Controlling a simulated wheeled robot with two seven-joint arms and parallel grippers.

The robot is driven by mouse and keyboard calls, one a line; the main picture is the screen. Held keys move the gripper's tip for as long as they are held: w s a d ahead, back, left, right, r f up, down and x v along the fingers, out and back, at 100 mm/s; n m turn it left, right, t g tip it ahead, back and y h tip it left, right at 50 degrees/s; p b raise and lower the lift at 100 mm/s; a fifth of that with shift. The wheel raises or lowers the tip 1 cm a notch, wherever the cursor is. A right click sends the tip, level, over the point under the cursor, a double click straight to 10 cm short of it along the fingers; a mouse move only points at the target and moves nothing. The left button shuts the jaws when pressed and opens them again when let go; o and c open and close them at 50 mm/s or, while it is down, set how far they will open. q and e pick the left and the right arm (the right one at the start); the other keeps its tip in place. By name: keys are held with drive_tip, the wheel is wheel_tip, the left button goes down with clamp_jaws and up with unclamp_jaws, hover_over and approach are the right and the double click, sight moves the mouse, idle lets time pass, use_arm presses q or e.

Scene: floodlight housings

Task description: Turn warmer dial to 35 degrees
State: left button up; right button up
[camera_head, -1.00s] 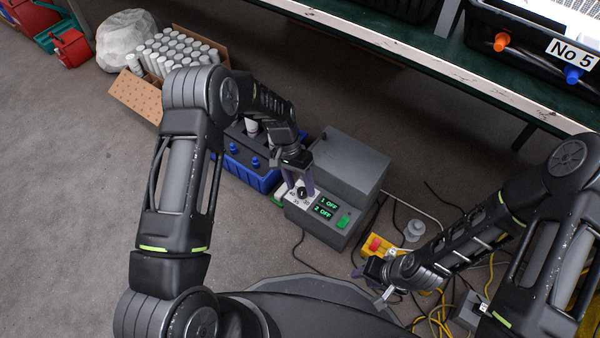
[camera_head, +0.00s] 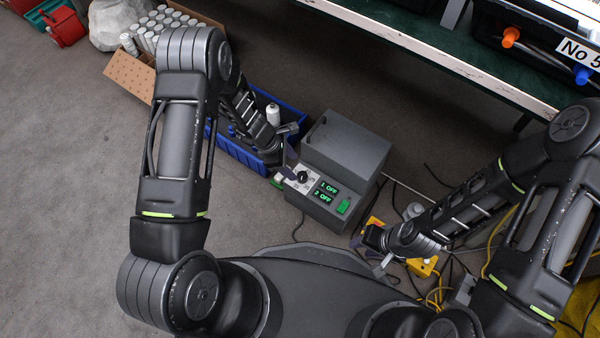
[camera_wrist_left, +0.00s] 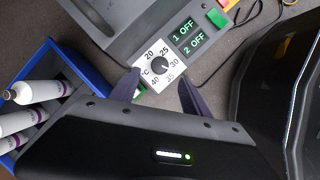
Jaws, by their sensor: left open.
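The grey warmer (camera_head: 345,150) stands on the floor with two green displays reading "1 OFF" and "2 OFF". Its black dial (camera_head: 303,176) sits on a white scale plate beside the displays. In the left wrist view the dial (camera_wrist_left: 159,66) is ringed by the marks 20, 25, 30, 35 and 40; I cannot tell its exact setting. My left gripper (camera_head: 288,155) is open and empty, just left of the dial. In the wrist view its fingers straddle the near side of the plate, apart from the knob. My right gripper (camera_head: 370,257) looks open, low in front of the warmer.
A blue crate (camera_head: 225,148) with white bottles stands left of the warmer, partly behind my left arm. A cardboard box (camera_head: 130,75) of white cylinders is further left. Cables and a yellow box (camera_head: 421,267) lie at right. A green shelf (camera_head: 430,50) edge runs above.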

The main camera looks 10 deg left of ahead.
sight(302, 175)
use_arm(q)
drive_tip(key=b+x, duration=0.3)
drive_tip(key=x, duration=0.4)
drive_tip(key=shift+d+f, duration=0.1)
drive_tip(key=shift+f, duration=0.1)
drive_tip(key=shift+c, duration=0.4)
clamp_jaws()
